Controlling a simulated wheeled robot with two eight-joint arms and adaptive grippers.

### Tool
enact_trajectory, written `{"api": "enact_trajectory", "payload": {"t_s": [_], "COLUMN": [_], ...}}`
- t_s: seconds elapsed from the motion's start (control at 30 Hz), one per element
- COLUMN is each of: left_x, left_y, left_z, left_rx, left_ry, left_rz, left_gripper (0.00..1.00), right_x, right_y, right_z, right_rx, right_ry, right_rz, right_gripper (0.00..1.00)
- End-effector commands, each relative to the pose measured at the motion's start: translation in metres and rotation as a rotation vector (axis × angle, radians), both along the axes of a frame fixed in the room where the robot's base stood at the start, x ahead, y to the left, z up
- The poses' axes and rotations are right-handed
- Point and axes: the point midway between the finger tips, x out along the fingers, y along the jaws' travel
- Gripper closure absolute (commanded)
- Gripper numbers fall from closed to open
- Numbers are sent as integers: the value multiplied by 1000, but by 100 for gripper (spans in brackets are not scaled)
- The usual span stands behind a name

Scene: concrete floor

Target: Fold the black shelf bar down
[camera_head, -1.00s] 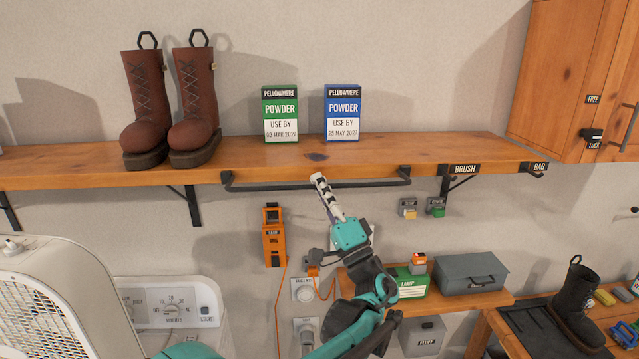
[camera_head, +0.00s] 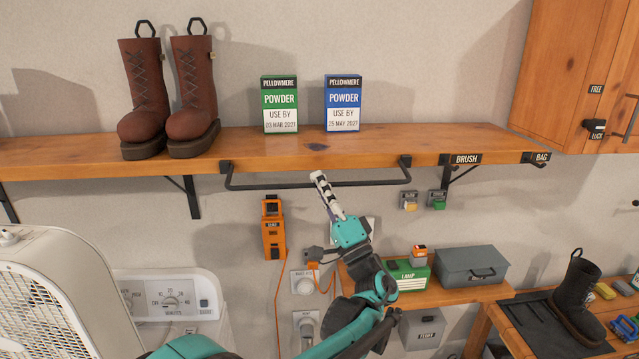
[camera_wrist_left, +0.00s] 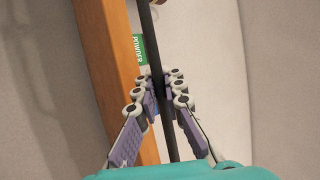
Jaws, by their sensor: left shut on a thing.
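The black shelf bar (camera_head: 268,186) hangs along the front of the wooden shelf (camera_head: 400,143), held by a bracket at each end. It sits a little below the shelf's front edge. My left gripper (camera_head: 320,178) reaches up from below and is shut on the bar near its middle. In the left wrist view, the bar (camera_wrist_left: 149,35) runs between the two fingers (camera_wrist_left: 160,85). The fingers cover part of the bar. My right gripper is not in view.
Brown boots (camera_head: 170,95), a green powder box (camera_head: 280,105) and a blue powder box (camera_head: 343,104) stand on the shelf. An orange device (camera_head: 273,230) hangs on the wall left of my gripper. A lower shelf holds a lamp box (camera_head: 410,277) and a grey case (camera_head: 471,268).

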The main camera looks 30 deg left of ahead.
Motion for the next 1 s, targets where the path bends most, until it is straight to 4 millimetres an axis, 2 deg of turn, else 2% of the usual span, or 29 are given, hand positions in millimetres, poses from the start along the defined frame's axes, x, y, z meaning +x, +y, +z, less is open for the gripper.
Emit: {"api": "enact_trajectory", "payload": {"t_s": [0.03,0.07,0.1,0.13,0.43,0.57,1.0], "left_x": [-2,-2,-2,-2,-1,-4,-40], "left_y": [0,0,0,0,-1,-8,-70], "left_z": [-2,-3,-2,-2,-2,-8,-62], "left_rx": [-4,-5,-4,-4,-3,-3,-3], "left_ry": [-3,-2,-2,-2,-1,-1,-2], "left_rz": [1,1,0,0,0,-2,-4], "left_gripper": [100,85,74,69,69,69,69], "right_x": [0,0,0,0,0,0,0], "right_y": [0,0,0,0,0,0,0], "right_z": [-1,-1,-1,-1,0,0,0], "right_rx": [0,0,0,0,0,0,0], "right_ry": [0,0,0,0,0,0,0], "right_rz": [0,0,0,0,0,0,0], "right_gripper": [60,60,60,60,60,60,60]}}
